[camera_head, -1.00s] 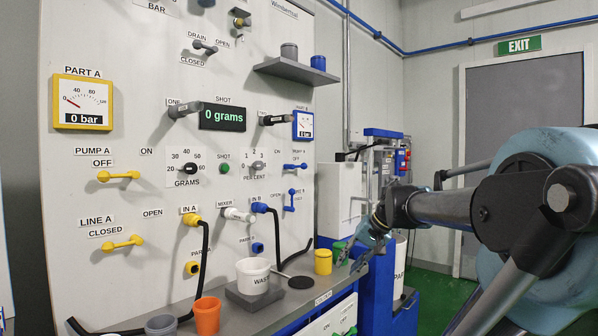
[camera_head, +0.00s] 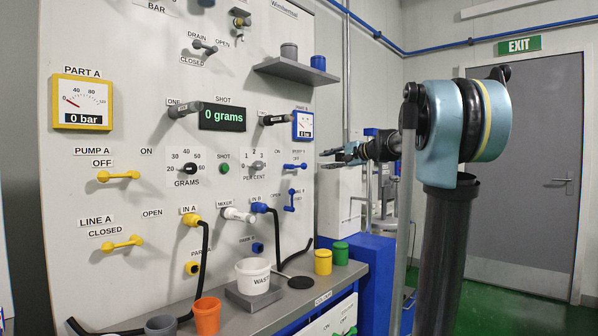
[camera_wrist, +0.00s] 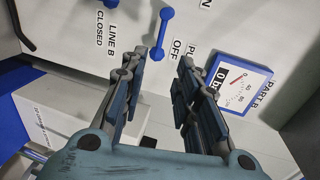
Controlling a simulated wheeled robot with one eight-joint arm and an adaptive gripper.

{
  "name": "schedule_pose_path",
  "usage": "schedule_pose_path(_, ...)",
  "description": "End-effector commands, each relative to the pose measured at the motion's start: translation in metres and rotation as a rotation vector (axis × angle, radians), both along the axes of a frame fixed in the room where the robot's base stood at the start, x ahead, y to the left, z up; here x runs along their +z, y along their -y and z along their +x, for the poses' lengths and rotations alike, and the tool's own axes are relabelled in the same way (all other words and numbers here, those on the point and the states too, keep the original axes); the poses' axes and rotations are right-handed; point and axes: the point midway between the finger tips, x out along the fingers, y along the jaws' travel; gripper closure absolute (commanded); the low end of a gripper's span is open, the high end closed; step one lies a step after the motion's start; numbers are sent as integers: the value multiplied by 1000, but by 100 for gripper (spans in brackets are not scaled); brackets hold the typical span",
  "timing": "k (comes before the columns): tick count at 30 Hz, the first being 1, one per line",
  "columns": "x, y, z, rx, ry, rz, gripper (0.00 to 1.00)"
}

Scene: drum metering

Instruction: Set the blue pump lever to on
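The blue pump lever (camera_head: 295,166) is a small dumbbell-shaped handle on the white panel, lying roughly level with one end near the OFF label. It also shows in the wrist view (camera_wrist: 162,33), beside the OFF lettering. My gripper (camera_head: 325,159) is to the right of the lever in the head view, pointing left. In the wrist view my gripper (camera_wrist: 162,62) has its fingers spread with nothing between them, and the lever's lower end appears just beyond the fingertips. No contact is visible.
A second blue lever (camera_head: 290,200) stands upright below. The part B gauge (camera_head: 303,125) is above and also shows in the wrist view (camera_wrist: 238,85). A shelf (camera_head: 296,71) with two cups is higher up. Yellow (camera_head: 323,262) and green (camera_head: 341,254) cups stand on the bench.

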Motion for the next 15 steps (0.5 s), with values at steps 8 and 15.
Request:
schedule_pose_path(8, -10, -38, 27, 4, 0, -1, 71)
schedule_pose_path(15, -18, -71, 53, 4, 0, -2, 71)
